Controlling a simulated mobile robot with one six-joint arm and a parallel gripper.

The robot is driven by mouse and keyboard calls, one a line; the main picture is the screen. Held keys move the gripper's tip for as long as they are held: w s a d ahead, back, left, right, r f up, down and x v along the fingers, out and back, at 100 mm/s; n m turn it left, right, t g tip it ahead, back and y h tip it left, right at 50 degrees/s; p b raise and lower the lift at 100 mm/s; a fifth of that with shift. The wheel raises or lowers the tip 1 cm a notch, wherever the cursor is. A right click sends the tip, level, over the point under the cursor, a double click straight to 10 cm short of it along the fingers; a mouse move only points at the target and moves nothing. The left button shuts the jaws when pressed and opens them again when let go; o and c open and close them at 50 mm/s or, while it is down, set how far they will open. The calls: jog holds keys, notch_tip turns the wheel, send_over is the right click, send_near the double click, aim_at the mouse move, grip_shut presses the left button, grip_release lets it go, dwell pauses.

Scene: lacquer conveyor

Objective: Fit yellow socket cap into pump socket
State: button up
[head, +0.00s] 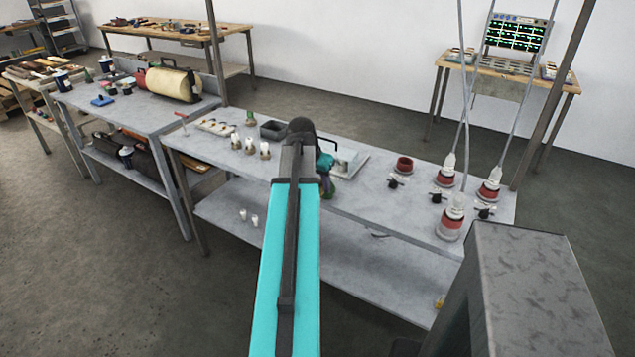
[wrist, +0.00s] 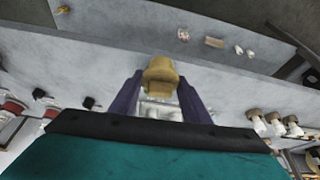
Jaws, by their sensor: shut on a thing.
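My gripper (wrist: 160,82) is shut on a tan-yellow stepped round piece, which I take to be the yellow socket cap (wrist: 160,72). The piece sits between the two dark purple fingers, above or over the grey bench. In the head view my gripper (head: 327,183) is low over the bench middle, partly behind my arm, and the cap cannot be made out there. An open red ring-shaped part (head: 404,165) stands on the bench to the right, apart from the gripper. It may be the pump socket; I cannot tell for sure.
Several white pieces with tan bases (head: 250,146) stand left of my arm. A white tray (head: 350,158) lies behind the gripper.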

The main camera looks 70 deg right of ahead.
jog(key=shift+w, duration=0.15)
jog(key=w+a+r+n+t, duration=0.1)
jog(key=w+a+r+n, duration=0.15)
jog(key=w+a, duration=0.75)
jog(key=w+a+r+n+t+y, duration=0.1)
jog(key=w+a+n, duration=0.4)
jog(key=w, duration=1)
jog(key=w+a+r+n+t, duration=0.2)
jog(key=w+a, duration=0.8)
jog(key=w, duration=0.2)
jog(key=w+a+r+n+y, duration=0.1)
jog(key=w+a+n, duration=0.2)
jog(key=a, duration=1.1)
jog(key=w+a+r+n+y, duration=0.1)
jog(key=w+a+n, duration=0.3)
jog(key=a, duration=1)
jog(key=w+a+r+n+t+y, duration=0.1)
jog(key=w+a, duration=0.5)
jog(key=a, duration=0.8)
jog(key=shift+a+r+n, duration=0.3)
jog(key=shift+r+n, duration=0.45)
jog(key=shift+n, duration=0.5)
jog(key=shift+s, duration=0.1)
